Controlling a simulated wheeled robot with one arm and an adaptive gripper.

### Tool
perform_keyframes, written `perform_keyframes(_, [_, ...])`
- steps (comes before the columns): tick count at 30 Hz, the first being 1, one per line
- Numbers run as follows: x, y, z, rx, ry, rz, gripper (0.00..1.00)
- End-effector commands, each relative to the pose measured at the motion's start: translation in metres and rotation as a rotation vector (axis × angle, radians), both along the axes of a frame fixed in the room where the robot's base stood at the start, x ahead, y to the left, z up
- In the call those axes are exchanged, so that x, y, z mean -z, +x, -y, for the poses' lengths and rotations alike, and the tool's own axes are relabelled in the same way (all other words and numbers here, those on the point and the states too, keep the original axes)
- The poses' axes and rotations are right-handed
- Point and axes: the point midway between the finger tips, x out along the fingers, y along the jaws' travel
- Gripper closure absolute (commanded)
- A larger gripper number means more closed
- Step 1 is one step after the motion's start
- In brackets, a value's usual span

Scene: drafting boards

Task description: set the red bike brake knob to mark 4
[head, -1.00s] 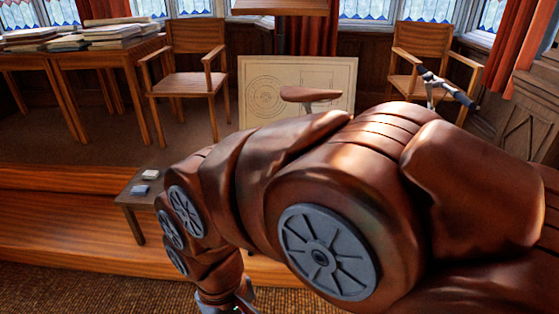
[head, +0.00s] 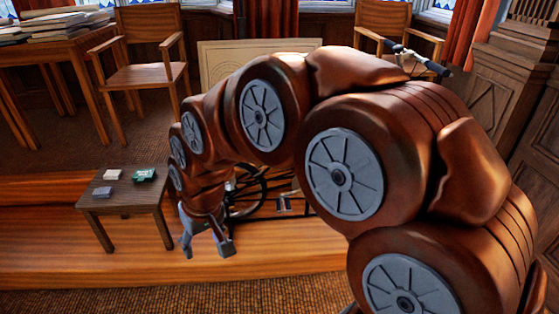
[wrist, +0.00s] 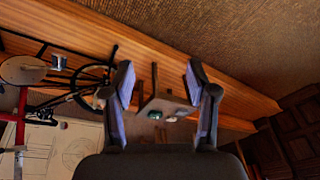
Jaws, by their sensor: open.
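The bike is mostly hidden behind my arm in the head view. Its handlebar (head: 418,60) shows at the upper right and a dark wheel (head: 246,196) behind my gripper. In the wrist view, part of its red frame (wrist: 20,132) and a round chainring-like disc (wrist: 24,69) show at the left. I cannot make out the red brake knob or its marks in either view. My gripper (head: 206,241) is open and empty, pointing down right of the small table. In the wrist view its two fingers (wrist: 160,82) stand apart with nothing between them.
A small dark table (head: 128,198) holds a green item (head: 144,175) and pale small blocks (head: 112,174). A wooden step (head: 60,250) runs across the floor. A chair (head: 150,72), a book-laden desk (head: 50,40) and a drawing board (head: 225,62) stand behind. Carpet (head: 150,296) in front is clear.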

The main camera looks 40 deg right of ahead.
Motion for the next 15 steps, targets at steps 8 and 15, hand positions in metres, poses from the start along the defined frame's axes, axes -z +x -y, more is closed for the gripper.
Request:
perform_keyframes(8, [0.047, 0.143, 0.042, 0.119, 0.05, 0.269, 0.42])
perform_keyframes(15, [0.08, 0.248, 0.107, 0.254, 0.073, 0.504, 0.42])
